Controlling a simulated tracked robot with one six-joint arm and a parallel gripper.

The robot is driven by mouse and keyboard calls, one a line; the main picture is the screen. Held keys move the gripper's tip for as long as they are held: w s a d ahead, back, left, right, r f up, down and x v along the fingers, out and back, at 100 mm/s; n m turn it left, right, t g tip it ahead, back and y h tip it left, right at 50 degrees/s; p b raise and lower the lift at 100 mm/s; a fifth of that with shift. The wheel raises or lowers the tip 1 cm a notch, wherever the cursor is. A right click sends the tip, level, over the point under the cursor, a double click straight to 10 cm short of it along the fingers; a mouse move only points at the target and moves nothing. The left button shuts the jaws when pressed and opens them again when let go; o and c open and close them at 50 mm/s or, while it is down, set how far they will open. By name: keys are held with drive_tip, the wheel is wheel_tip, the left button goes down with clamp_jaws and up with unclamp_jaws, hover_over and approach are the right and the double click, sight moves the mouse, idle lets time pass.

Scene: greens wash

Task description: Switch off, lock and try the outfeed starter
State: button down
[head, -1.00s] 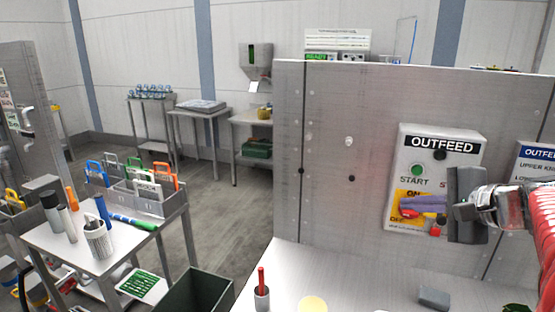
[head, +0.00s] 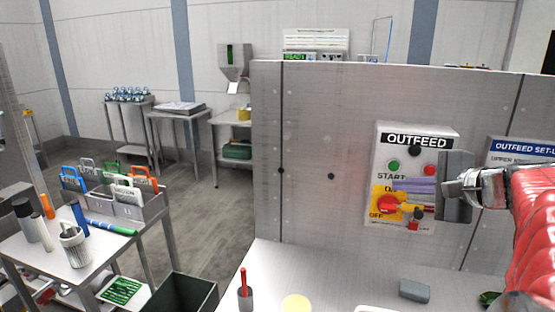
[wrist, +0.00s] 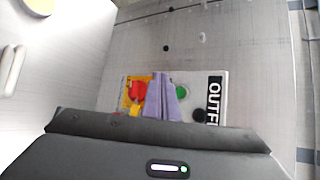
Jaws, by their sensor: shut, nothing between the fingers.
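The outfeed starter (head: 440,160) is a white box on the grey wall panel, labelled OUTFEED. It has a green START button (head: 393,166), a black button (head: 414,152), and a red rotary switch (head: 388,205) on a yellow ON/OFF plate. A small red item (head: 414,225) shows at the box's lower part; I cannot tell what it is. My gripper (head: 394,187) is shut and empty. Its purple fingers lie across the box face between the green button and the red switch. The wrist view also shows the fingers between the red switch (wrist: 138,92) and green button (wrist: 182,91). Contact is unclear.
A cart (head: 60,262) at left carries a grey rack (head: 150,208) of items with coloured loops, plus several cylinders. A dark green bin (head: 185,295) stands beside it.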

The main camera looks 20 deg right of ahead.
drive_tip(key=w+d, duration=0.3)
drive_tip(key=w, duration=0.2)
drive_tip(key=shift+d, duration=0.25)
drive_tip(key=shift+w+d, duration=0.1)
drive_tip(key=shift+w, duration=0.15)
idle(1.8)
drive_tip(key=shift+w+d, duration=0.15)
drive_tip(key=shift+w, duration=0.1)
drive_tip(key=shift+w+d, duration=0.25)
drive_tip(key=shift+w, duration=0.1)
idle(1.1)
drive_tip(key=shift+s, duration=0.1)
idle(0.3)
drive_tip(key=shift+s+a, duration=0.5)
drive_tip(key=shift+s, duration=0.1)
drive_tip(key=shift+s+a, duration=0.7)
drive_tip(key=shift+s, duration=0.35)
drive_tip(key=shift+s+a, duration=0.7)
drive_tip(key=shift+s, duration=0.35)
